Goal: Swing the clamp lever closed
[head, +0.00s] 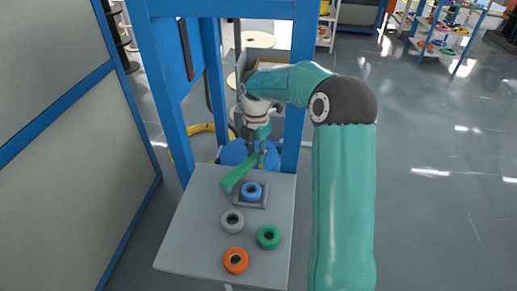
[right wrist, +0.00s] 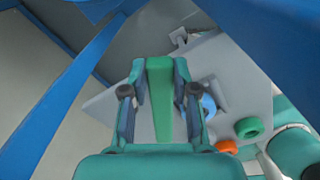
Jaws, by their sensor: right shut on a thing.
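The clamp lever (head: 239,172) is a green bar lying diagonally over the back left of the grey table, behind and left of the blue ring. In the right wrist view the lever (right wrist: 159,100) runs lengthwise between my fingers. My right gripper (head: 262,152) is at the lever's far end and shut on it; it also shows in the right wrist view (right wrist: 160,68). A blue ring (head: 251,190) sits on a grey square clamp base (head: 240,201). The lever's pivot is not clear. My left gripper is not in view.
On the grey table (head: 190,240) lie a grey ring (head: 229,224), a green ring (head: 268,243) and an orange ring (head: 236,267), in front of the clamp base. Blue frame posts (head: 168,110) rise behind the table. A grey panel (head: 70,140) stands at left.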

